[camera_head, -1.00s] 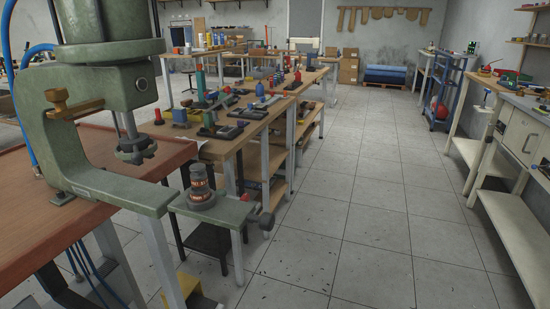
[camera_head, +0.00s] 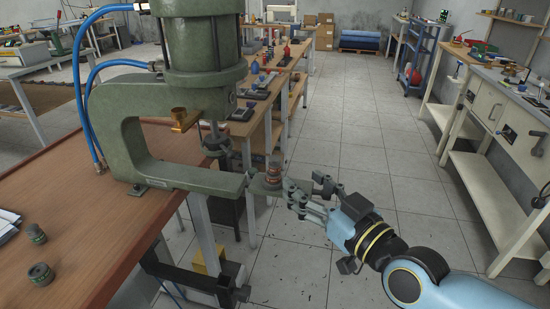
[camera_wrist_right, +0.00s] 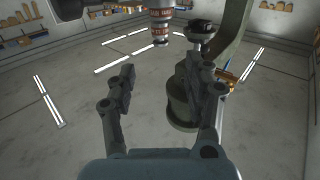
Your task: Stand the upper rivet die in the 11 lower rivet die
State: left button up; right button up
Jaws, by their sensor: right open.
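A dark die with reddish bands (camera_head: 272,169) stands upright on a round dark base at the free end of the green press's lower arm. I cannot tell whether it is one die or a stack, and no number on it is legible. It also shows in the right wrist view (camera_wrist_right: 160,22), at the top, beyond the fingers. My right gripper (camera_head: 304,188) is open and empty just right of the die, with its fingers pointing toward it. In the right wrist view the open fingers (camera_wrist_right: 158,82) stand apart with nothing between them. My left gripper is out of view.
The green press (camera_head: 203,95) stands on the brown table, its ram (camera_head: 215,142) hanging left of the die. Two small dark cylindrical parts, one upper (camera_head: 36,234) and one lower (camera_head: 41,274), stand on the table at left. Open floor lies right of my arm.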

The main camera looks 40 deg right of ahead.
aim_at(278, 162)
jog(key=w, duration=1)
jog(key=shift+w+d+b, duration=0.15)
jog(key=shift+w+b, duration=0.15)
jog(key=shift+w, duration=0.05)
jog(key=shift+s, duration=0.1)
jog(key=shift+c, duration=0.7)
grip_shut()
